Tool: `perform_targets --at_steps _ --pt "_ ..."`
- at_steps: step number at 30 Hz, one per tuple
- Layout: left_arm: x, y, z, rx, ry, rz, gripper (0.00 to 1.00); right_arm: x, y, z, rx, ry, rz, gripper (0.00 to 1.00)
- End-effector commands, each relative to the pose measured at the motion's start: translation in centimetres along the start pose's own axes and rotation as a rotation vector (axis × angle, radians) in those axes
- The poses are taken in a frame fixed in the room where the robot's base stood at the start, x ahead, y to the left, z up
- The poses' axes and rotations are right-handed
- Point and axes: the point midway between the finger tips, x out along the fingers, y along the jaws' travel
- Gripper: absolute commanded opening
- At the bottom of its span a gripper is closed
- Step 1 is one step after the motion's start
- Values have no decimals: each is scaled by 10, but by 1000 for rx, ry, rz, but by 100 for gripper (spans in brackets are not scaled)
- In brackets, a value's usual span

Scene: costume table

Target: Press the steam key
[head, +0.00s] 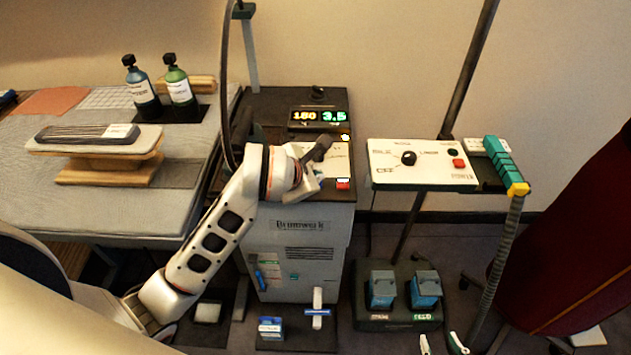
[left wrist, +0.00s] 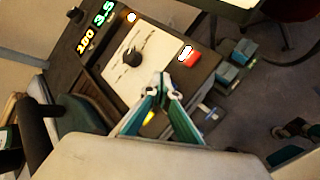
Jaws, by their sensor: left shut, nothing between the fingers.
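The machine's control panel (head: 310,160) has a lit display above it and a red key (head: 343,184) at its front right corner, below a small lit white label. I cannot read a steam label on it. In the left wrist view, the red key (left wrist: 191,59) shows clear of the fingers, right of a black knob (left wrist: 131,57). My left gripper (head: 316,180) is shut and empty over the panel's front part, just left of the red key. In the left wrist view its fingertips (left wrist: 164,86) meet. My right gripper (head: 441,344) shows only two separated fingertips at the bottom edge.
A second panel (head: 425,175) on the right has its own knob and red button (head: 458,163). A teal-handled hose (head: 510,165) hangs beside it. Blue pedals (head: 402,287) are on the floor. An ironing table (head: 100,200) with bottles is at left.

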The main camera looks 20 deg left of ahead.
Motion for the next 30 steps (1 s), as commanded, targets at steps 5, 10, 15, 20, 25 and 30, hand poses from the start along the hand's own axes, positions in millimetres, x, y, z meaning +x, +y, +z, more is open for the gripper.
perform_targets --at_steps 5,10,15,20,25,30 --pt "2 -1 -1 0 0 -1 0 1 0 0 0 3 0 40" --pt "3 -2 -2 -1 0 -1 0 1 0 1 0 2 0 40" --pt "4 -3 -3 -1 1 -1 0 2 0 2 0 2 0 40" --pt "6 -4 -4 -1 1 -1 0 2 -1 4 0 1 0 40" --pt "5 -4 -4 0 1 -1 0 2 -1 5 0 -2 -1 40" --pt "1 -1 -1 0 0 0 0 0 0 1 -1 -2 0 40"
